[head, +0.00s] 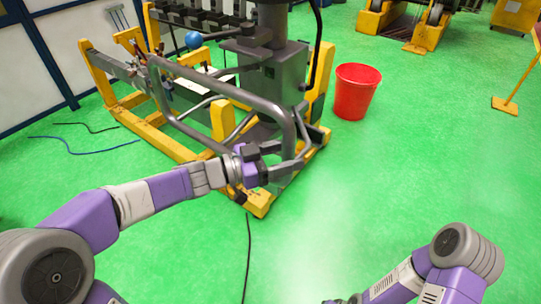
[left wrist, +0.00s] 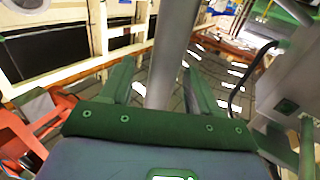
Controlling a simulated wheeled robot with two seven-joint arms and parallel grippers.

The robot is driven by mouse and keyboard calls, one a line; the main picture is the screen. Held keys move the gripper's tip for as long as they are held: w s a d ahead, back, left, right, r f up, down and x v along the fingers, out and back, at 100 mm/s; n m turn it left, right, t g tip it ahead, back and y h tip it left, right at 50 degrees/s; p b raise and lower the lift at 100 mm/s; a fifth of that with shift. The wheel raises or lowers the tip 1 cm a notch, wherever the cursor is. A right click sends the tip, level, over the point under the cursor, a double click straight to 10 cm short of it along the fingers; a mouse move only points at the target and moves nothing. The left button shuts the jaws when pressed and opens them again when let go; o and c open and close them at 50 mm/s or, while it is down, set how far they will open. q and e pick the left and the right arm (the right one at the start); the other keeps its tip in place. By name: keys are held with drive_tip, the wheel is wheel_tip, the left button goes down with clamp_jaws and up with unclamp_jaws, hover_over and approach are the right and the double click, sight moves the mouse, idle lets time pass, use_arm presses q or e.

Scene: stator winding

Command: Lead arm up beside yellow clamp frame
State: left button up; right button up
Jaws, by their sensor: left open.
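The grey tubular lead arm (head: 232,92) forms a long bent loop on the near side of the machine, from upper left down to the right. The yellow clamp frame (head: 150,122) stands on the green floor around and under it. My left gripper (head: 283,156) is open at the lower right end of the loop. In the left wrist view a grey tube (left wrist: 168,60) runs between its two spread fingers (left wrist: 160,88). I cannot tell whether either finger touches the tube. My right arm comes in at the lower right; its gripper is cut off.
A grey machine column (head: 275,75) stands just behind the loop. A red bucket (head: 356,92) is right of the frame. A black cable (head: 248,245) and a blue cable (head: 95,151) lie on the floor.

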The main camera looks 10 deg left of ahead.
use_arm(q)
drive_tip(key=shift+x, duration=1.4)
clamp_jaws()
drive_tip(key=shift+a, duration=0.1)
idle(0.7)
idle(1.5)
